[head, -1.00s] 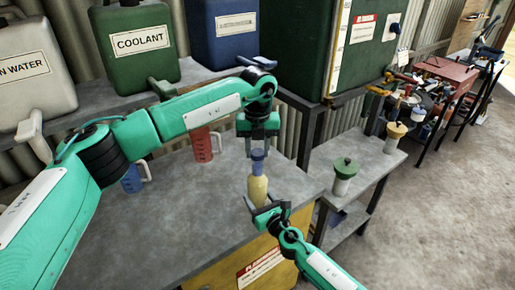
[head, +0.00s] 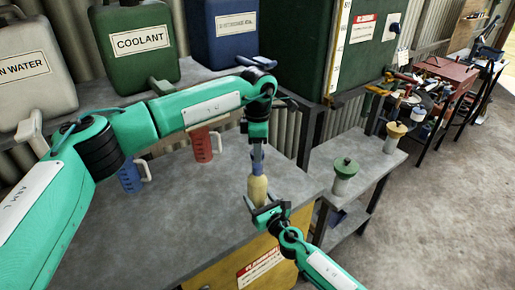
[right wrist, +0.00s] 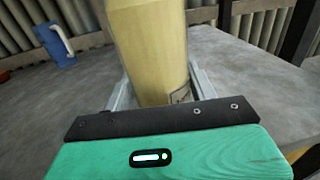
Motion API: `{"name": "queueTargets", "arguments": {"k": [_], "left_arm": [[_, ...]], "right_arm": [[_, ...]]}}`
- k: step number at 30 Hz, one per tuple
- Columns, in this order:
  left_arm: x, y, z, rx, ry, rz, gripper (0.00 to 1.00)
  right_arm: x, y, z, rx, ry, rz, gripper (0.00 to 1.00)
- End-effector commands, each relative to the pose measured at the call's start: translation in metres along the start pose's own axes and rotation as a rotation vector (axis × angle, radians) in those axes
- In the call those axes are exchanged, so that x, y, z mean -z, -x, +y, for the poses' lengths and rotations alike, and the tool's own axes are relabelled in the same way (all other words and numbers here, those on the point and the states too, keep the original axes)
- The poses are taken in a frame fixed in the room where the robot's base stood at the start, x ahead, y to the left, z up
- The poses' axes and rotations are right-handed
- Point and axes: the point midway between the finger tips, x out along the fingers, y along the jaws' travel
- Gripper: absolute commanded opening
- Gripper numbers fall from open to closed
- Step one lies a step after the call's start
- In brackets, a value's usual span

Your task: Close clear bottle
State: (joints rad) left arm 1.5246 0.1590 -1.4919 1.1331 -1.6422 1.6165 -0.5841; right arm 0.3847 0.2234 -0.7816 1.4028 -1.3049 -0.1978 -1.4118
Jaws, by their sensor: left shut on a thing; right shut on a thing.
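The clear bottle (head: 258,189), with yellow contents, stands upright near the right edge of the workbench. My right gripper (head: 266,205) is shut around its lower body from the front. The right wrist view shows the bottle (right wrist: 150,50) close up between the two fingers. My left gripper (head: 258,150) is above the bottle, pointing down, shut at its top. The blue cap is mostly hidden by the left fingers, so I cannot tell how it sits on the neck.
On the workbench (head: 160,235) stand a red jug (head: 203,146) and a blue jug (head: 130,178), left of the bottle. Large canisters, one a green coolant canister (head: 137,45), line the shelf behind. A side bench (head: 365,160) holds a green-lidded container (head: 344,176).

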Motion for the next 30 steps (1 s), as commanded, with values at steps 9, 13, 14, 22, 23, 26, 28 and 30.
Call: {"name": "queueTargets", "arguments": {"k": [9,13,14,22,23,26,28,30], "left_arm": [[0.0,0.0,0.0,-0.001,-0.036,0.0,0.57],[0.0,0.0,0.0,-0.001,-0.036,0.0,0.59],[0.0,0.0,0.0,-0.001,-0.036,0.0,0.59],[0.0,0.011,0.001,-0.003,-0.035,-0.001,0.59],[0.0,0.016,0.001,-0.004,-0.035,-0.001,0.59],[0.0,0.035,0.001,-0.004,-0.036,-0.001,0.59],[-0.001,0.05,0.001,-0.005,-0.035,-0.001,0.59],[0.0,0.066,0.001,-0.004,-0.036,-0.001,0.59]], "right_arm": [[0.001,0.0,0.0,0.0,0.0,0.001,0.0],[0.001,0.0,0.0,0.0,0.0,0.001,0.0],[0.001,0.0,0.0,0.0,0.0,0.001,0.0],[0.001,0.0,0.0,0.0,0.0,0.001,0.0],[0.001,0.0,0.0,0.0,0.0,0.001,0.0],[0.001,0.0,0.0,0.0,0.0,0.001,0.0],[0.001,0.0,0.0,0.0,0.0,0.001,0.0],[0.001,0.0,0.0,0.0,0.0,0.001,0.0]]}}
